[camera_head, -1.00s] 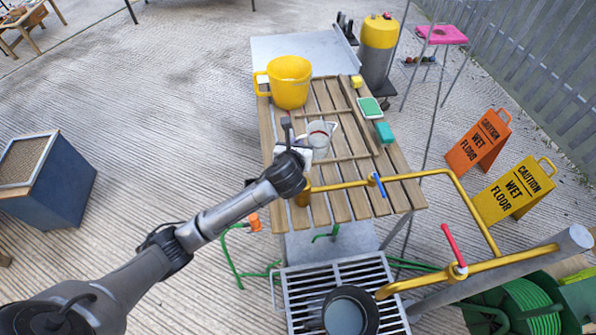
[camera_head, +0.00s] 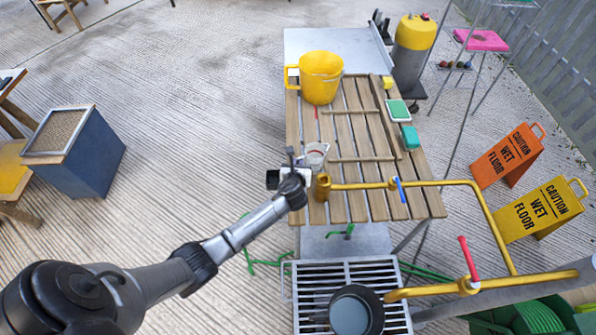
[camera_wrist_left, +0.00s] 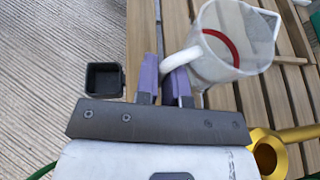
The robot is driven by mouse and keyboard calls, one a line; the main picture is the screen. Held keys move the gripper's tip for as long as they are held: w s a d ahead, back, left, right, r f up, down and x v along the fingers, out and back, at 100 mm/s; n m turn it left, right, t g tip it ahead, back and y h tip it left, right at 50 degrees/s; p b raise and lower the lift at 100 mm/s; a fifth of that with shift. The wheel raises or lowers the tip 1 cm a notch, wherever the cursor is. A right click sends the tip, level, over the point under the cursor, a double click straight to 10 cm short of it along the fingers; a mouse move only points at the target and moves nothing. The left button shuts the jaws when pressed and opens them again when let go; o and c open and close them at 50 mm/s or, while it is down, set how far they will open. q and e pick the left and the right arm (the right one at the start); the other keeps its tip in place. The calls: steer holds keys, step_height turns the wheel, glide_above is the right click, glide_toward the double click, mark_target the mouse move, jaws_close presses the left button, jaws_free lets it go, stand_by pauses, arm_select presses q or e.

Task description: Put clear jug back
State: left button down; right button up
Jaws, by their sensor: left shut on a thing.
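The clear jug (camera_head: 317,153) is at the left edge of the slatted wooden table (camera_head: 365,205), behind the brass tap. In the left wrist view the jug (camera_wrist_left: 232,42) is see-through, with a white handle and a red curved band. My left gripper (camera_head: 298,160) is on the jug's left side. Its purple fingers (camera_wrist_left: 163,80) are closed on the handle in the left wrist view. I cannot tell whether the jug's base touches the slats. My right gripper is not in view.
A green-and-white tray (camera_head: 398,110) and a teal sponge (camera_head: 410,137) lie on the right side. A brass pipe (camera_head: 430,184) crosses the near end. A dark pan (camera_head: 352,311) sits on the metal grate. The middle slats are mostly clear.

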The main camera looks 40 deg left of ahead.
arm_select(q)
steer(key=shift+f+b, duration=0.6)
steer(key=shift+f, duration=1.1)
steer(key=shift+f, duration=0.1)
steer(key=shift+f, duration=0.15)
steer(key=c, duration=1.2)
jaws_free()
